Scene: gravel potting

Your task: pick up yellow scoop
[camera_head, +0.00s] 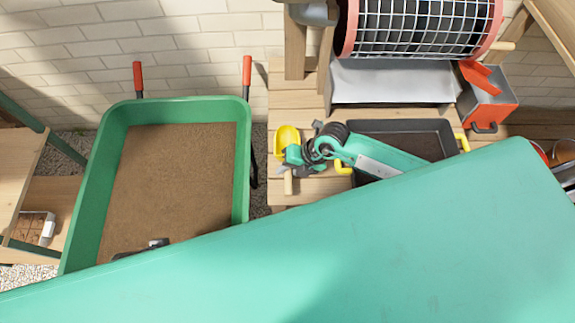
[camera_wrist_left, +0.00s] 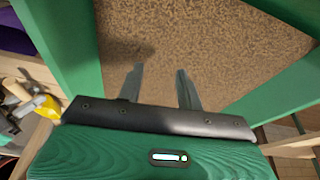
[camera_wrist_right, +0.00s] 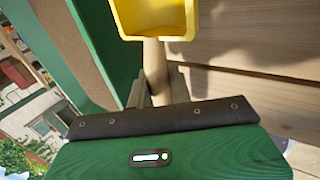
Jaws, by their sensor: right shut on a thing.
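The yellow scoop (camera_head: 287,138) is over the wooden bench slats beside the wheelbarrow in the head view, its wooden handle pointing down in the picture. My right gripper (camera_head: 288,168) is shut on that handle. In the right wrist view the scoop (camera_wrist_right: 154,18) extends beyond the fingertips (camera_wrist_right: 157,82), with its handle between them. I cannot tell whether the scoop touches the bench. My left gripper (camera_wrist_left: 159,80) is open and empty above brown soil in the left wrist view; in the head view my large teal arm mostly hides it.
The green wheelbarrow (camera_head: 243,150) with brown soil stands left of the bench. A black tray (camera_head: 398,126) with yellow handles lies right of the scoop, partly under my right arm. A mesh drum (camera_head: 420,28) and a red-and-grey container (camera_head: 488,105) stand behind.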

